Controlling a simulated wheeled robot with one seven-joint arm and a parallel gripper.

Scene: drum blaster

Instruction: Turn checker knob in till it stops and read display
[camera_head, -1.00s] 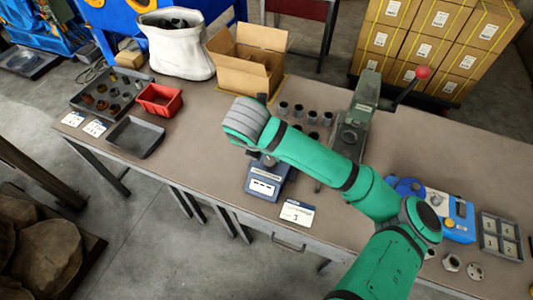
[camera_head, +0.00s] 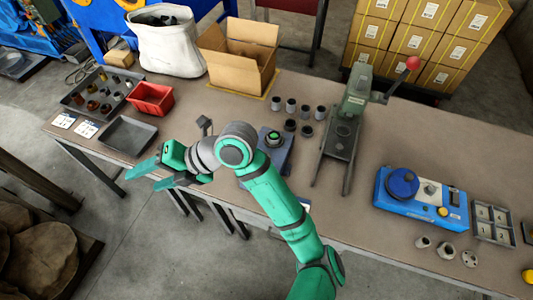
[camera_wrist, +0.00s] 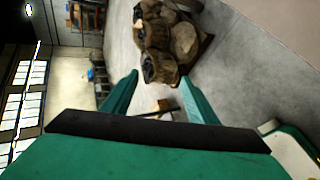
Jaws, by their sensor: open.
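A blue-grey bench device (camera_head: 284,164) with a dark and green round top (camera_head: 274,139) stands mid-table in the head view. My arm hides its front, including any display. A bright blue device (camera_head: 415,205) with a round blue knob (camera_head: 402,183) stands at the right of the table. I cannot tell for certain which is the checker. My gripper (camera_head: 142,180) is open and empty, left of the blue-grey device and near the table's front edge, pointing left. In the wrist view its open fingers (camera_wrist: 155,96) face the floor and room, with neither device visible.
A lever press (camera_head: 343,130) with a red ball handle stands right of the blue-grey device. A grey tray (camera_head: 128,135), a red bin (camera_head: 150,99) and an open carton (camera_head: 238,62) are at left. A sectioned tray (camera_head: 490,220) is at far right.

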